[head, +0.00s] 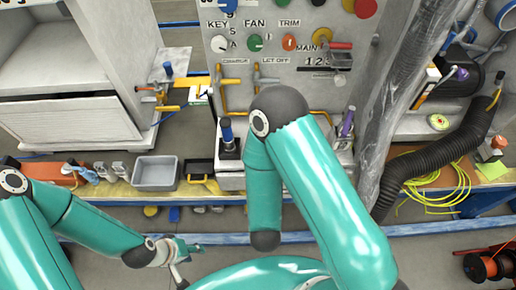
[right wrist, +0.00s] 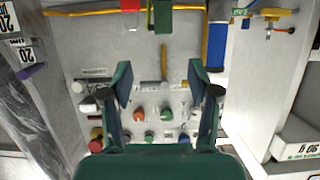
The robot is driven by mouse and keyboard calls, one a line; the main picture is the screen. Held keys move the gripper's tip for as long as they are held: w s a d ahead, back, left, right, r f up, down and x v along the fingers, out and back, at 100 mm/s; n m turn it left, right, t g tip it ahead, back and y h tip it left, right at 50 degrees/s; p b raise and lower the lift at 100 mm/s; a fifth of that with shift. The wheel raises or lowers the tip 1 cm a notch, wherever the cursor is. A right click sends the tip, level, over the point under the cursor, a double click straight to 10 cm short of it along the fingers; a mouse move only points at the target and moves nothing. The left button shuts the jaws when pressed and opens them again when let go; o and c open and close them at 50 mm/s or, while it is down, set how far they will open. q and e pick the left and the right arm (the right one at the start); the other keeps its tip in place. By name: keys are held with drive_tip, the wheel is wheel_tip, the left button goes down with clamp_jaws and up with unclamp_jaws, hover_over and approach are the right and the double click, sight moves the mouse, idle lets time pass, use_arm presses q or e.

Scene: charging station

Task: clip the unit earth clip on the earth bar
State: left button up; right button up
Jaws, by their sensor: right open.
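A yellow bar (head: 188,81) sticks out at the left side of the grey control panel (head: 300,55); it looks like the earth bar. A small clamp with orange and yellow parts (head: 160,95) is beside its left end and may be the earth clip; I cannot tell whether it grips the bar. In the right wrist view the bar (right wrist: 250,12) is at the top right, near a green label. My right gripper (right wrist: 160,85) is open and empty, facing the panel's buttons. My left gripper (head: 184,260) is low at the left, away from the bar; its jaw state is unclear.
A grey tray (head: 157,173) stands on the bench, left of the panel. A black corrugated hose (head: 440,160) and a yellow-green cable (head: 430,180) lie at the right. A white cabinet (head: 68,118) is at the left. My right arm covers the panel's lower middle in the head view.

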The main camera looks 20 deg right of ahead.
drive_tip(key=shift+a+b+x, duration=0.2)
drive_tip(key=shift+b+x, duration=5.25)
drive_tip(key=shift+x, duration=1.6)
drive_tip(key=shift+w+r, duration=0.1)
drive_tip(key=shift+r, duration=0.05)
clamp_jaws()
